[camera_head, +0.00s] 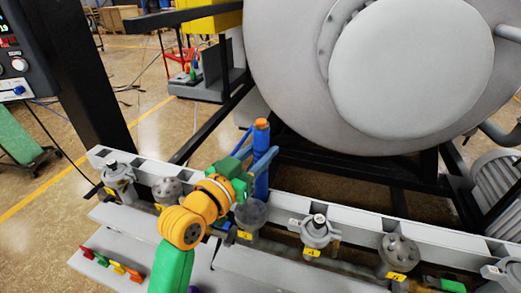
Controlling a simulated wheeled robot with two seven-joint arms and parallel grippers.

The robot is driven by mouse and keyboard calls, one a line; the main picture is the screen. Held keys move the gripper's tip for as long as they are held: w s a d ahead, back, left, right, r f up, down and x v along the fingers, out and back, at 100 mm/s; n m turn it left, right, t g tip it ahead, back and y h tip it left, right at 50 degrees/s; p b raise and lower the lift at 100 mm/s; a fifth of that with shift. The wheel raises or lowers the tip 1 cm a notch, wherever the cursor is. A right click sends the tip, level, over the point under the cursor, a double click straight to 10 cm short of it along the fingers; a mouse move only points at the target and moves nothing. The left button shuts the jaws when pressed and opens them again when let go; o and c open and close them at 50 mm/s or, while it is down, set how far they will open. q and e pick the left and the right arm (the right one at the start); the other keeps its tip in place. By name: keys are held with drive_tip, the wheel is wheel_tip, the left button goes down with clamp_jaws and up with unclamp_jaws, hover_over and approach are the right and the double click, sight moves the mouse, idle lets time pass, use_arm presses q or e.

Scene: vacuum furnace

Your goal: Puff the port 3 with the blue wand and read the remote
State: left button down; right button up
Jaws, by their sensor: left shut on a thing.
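The blue wand (262,184) stands nearly upright with an orange top. My left gripper (260,160) is shut around its upper part. The wand's lower end is at the grey round fitting of port 3 (252,212), marked by a yellow tag; I cannot tell whether they touch. Further tagged fittings, port 4 (315,232) and port 5 (399,252), stand to the right on the rail. A dark device with a lit display and knobs (20,65) is cut off at the upper left; I cannot tell if it is the remote. My right gripper is out of view.
The large grey furnace vessel (290,100) fills the upper right above a black frame. The light grey rail (350,216) runs across the front. Several small coloured pieces (118,268) stand on the lower shelf. Open floor lies at left.

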use_arm(q)
drive_tip(key=shift+f, duration=0.75)
drive_tip(key=shift+c, duration=1.9)
unclamp_jaws()
drive_tip(key=b+v, duration=0.1)
drive_tip(key=v, duration=0.5)
drive_tip(key=shift+s+a+f+b, duration=0.1)
drive_tip(key=shift+s+b, duration=0.1)
drive_tip(key=shift+b, duration=0.15)
drive_tip(key=shift+s+a, duration=0.25)
drive_tip(key=shift+s, duration=0.15)
drive_tip(key=shift+w, duration=0.1)
